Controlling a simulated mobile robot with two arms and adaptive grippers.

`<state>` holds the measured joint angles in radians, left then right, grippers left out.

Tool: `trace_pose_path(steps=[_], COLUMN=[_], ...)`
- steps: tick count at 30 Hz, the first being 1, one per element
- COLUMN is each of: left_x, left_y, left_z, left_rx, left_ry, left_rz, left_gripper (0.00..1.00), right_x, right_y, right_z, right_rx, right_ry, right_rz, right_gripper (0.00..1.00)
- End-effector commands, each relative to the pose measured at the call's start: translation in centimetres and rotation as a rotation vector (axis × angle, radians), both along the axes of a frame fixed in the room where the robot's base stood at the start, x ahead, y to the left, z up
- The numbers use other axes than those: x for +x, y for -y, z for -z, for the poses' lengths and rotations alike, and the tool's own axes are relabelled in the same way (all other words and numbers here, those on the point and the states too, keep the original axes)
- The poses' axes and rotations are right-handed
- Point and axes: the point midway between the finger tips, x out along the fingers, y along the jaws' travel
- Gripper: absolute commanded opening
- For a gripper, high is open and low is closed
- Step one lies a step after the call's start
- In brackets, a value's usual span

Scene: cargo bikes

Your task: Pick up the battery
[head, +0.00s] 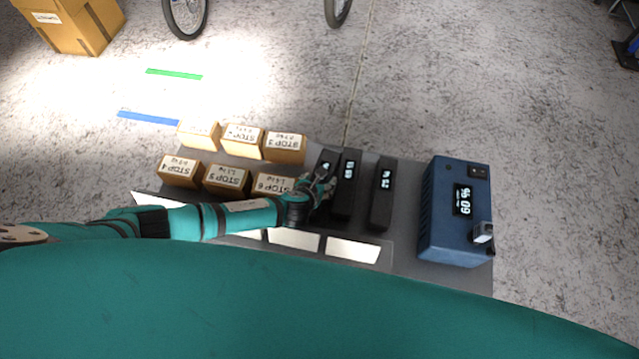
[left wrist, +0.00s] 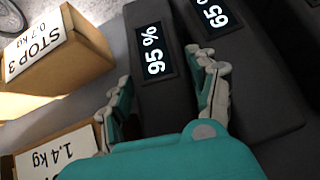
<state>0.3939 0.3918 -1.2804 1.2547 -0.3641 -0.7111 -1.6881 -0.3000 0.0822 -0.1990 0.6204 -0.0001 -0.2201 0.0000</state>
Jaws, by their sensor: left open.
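Three black batteries stand side by side on the grey bench. The leftmost battery (head: 327,158) reads 95 % in the left wrist view (left wrist: 155,85). The right battery (head: 381,205) stands apart from the middle one. My left gripper (head: 325,186) is over the leftmost battery, open, with one finger on each side of it (left wrist: 162,95). I cannot tell whether the fingers touch it. My right gripper is not in view.
Several labelled cardboard boxes (head: 228,181) stand in two rows left of the batteries. A blue unit (head: 440,220) with a lit display stands at the bench's right. White panels (head: 352,250) line the front. A large carton (head: 70,28) and bike wheels are on the floor beyond.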

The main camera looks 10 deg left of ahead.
Motion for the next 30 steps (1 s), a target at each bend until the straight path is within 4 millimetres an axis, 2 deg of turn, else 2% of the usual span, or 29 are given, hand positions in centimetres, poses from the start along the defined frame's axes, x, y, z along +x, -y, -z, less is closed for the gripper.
trace_pose_path(steps=[1, 15, 25, 30], left_x=[0.0, 0.0, 0.3, 0.3], left_y=[0.0, -0.1, 0.1, 0.1], left_z=[0.0, 0.0, -0.9, -3.2], left_rx=[0.0, 0.002, -0.001, -0.003], left_ry=[-0.001, 0.0, 0.008, 0.01], left_rz=[0.0, 0.001, 0.001, 0.002], left_gripper=[0.63, 0.02, 0.0, 0.0], right_x=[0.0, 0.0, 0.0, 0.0], right_y=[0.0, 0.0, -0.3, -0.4], right_z=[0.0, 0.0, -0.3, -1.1], right_rx=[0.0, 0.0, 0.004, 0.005], right_ry=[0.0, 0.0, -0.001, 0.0], right_rz=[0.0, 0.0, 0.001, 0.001], right_gripper=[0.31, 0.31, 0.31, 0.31])
